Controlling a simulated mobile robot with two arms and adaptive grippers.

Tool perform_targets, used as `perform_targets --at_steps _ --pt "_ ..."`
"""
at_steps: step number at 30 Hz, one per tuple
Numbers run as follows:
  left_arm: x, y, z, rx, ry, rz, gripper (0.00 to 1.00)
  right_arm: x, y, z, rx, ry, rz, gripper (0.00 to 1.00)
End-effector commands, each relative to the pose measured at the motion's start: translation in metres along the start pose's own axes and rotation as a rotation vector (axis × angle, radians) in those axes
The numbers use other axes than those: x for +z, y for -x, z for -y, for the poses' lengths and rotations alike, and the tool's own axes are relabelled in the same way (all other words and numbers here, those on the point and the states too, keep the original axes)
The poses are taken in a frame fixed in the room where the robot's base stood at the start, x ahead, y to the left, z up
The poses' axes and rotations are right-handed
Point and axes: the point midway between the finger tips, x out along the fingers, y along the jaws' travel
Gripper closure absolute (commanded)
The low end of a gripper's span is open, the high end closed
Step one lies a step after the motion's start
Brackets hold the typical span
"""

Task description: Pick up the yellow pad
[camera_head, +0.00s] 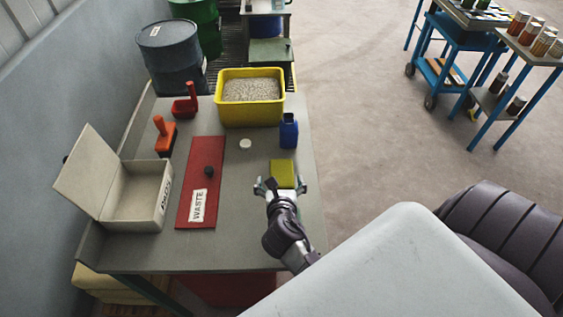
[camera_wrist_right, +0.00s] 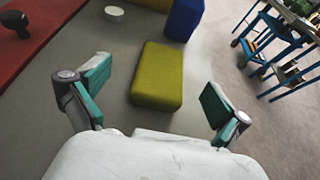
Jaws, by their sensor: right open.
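The yellow pad (camera_head: 283,172) is a small yellow-green block lying flat on the grey table (camera_head: 250,213), near its right edge. My right gripper (camera_head: 279,184) is open at the near side of the pad in the head view. In the right wrist view the pad (camera_wrist_right: 157,77) lies ahead of and between the two spread teal-padded fingers (camera_wrist_right: 156,91), touching neither. Nothing is held in it. My left gripper is not in the head view.
A blue container (camera_head: 288,131) stands just beyond the pad, with a white disc (camera_head: 245,143) to its left. A yellow bin of granules (camera_head: 222,113) stands at the back. A red WASTE board (camera_head: 207,158) and an open box (camera_head: 126,222) lie left.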

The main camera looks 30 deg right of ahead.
Motion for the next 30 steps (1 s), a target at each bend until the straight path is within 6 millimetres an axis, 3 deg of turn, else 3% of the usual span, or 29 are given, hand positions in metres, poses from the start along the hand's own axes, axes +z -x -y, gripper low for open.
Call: perform_targets --at_steps 5,11,15,19,28,30 --pt "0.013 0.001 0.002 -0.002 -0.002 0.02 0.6 0.0 -0.026 0.0 -0.001 0.0 0.0 0.0" --pt "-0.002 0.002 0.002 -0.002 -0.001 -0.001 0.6 0.001 -0.04 0.002 -0.001 -0.001 0.001 0.0" --pt "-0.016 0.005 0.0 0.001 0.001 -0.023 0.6 0.001 -0.061 0.007 -0.002 -0.001 0.0 0.0" --pt "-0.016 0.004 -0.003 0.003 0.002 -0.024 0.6 0.0 -0.078 0.007 -0.001 -0.002 0.001 0.0" --pt "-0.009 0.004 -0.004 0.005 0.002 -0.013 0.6 -0.001 -0.084 0.007 0.0 -0.002 0.0 0.0" --pt "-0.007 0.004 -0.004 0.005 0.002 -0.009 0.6 -0.001 -0.084 0.007 0.0 -0.002 0.0 0.08"
